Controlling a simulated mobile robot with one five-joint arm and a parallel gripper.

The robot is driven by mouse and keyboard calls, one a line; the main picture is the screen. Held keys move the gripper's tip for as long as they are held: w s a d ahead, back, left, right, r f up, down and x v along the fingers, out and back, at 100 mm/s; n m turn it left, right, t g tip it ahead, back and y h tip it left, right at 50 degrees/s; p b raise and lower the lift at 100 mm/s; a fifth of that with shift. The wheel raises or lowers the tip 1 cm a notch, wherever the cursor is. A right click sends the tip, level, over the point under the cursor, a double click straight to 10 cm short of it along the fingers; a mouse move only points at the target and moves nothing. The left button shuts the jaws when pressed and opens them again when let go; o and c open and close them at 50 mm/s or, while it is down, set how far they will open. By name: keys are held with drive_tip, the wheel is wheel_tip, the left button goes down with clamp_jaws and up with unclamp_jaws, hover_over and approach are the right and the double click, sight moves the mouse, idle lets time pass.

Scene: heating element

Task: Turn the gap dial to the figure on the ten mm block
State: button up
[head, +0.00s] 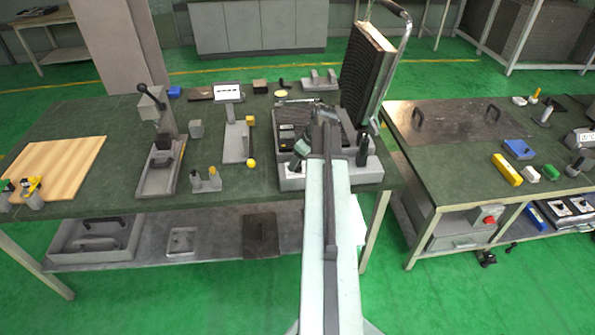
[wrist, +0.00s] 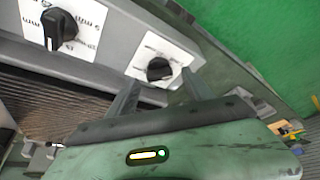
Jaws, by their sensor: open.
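In the wrist view, a black dial knob (wrist: 59,27) sits on a white plate with mm figures; "9 mm" is readable and other figures are partly hidden or upside down. A second black knob (wrist: 159,69) sits on a smaller white plate whose marks I cannot read. My gripper (wrist: 161,80) is open, its two fingers apart on either side of this second knob in the picture, with nothing held. I cannot tell whether they touch it. In the head view my arm hides the gripper and dials. I cannot make out the figure on any ten mm block.
The grey machine (head: 290,181) stands on the green-topped table (head: 95,193). A tall black finned panel (head: 362,72) rises behind it. A lever press (head: 160,165) and small fixtures stand to the left. A second bench (head: 450,165) stands to the right.

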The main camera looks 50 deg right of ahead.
drive_tip(key=shift+w+f, duration=0.25)
drive_tip(key=shift+f, duration=0.45)
drive_tip(key=shift+r, duration=0.15)
